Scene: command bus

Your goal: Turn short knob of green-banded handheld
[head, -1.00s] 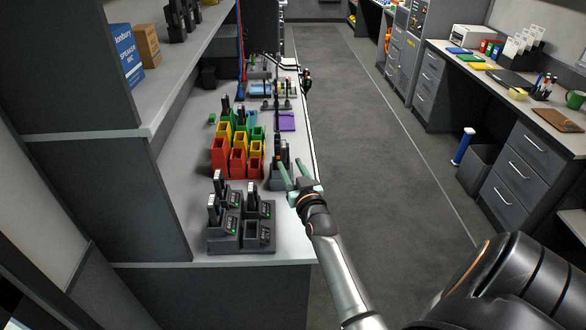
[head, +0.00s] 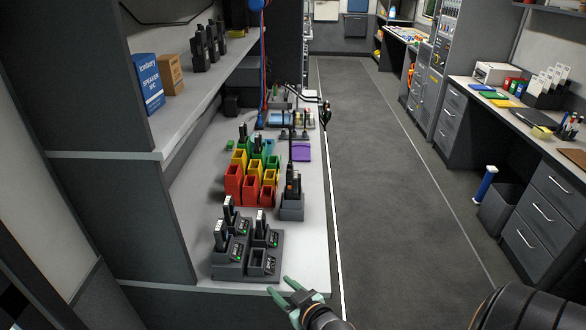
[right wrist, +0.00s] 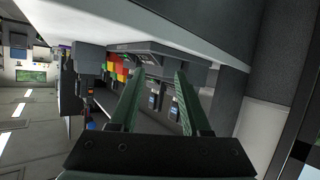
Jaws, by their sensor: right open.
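Several dark handhelds stand in view, and I cannot make out a green band on any. One handheld (head: 292,184) with a long antenna and an orange spot on top stands in a single grey holder (head: 291,210). Others (head: 260,222) stand upright in a black multi-slot charger (head: 229,268) near the counter's front, with one front slot empty. My right gripper (head: 281,286) is open and empty by the counter's near right corner, in front of the charger. In the right wrist view its fingers (right wrist: 157,85) are spread, with handhelds (right wrist: 152,100) beyond them. My left gripper is not in view.
Red, yellow and green bins (head: 251,187) stand behind the charger, some holding handhelds. A purple item (head: 301,152) lies farther back. A shelf (head: 193,103) overhangs the left side. The counter's right edge borders open floor (head: 385,200).

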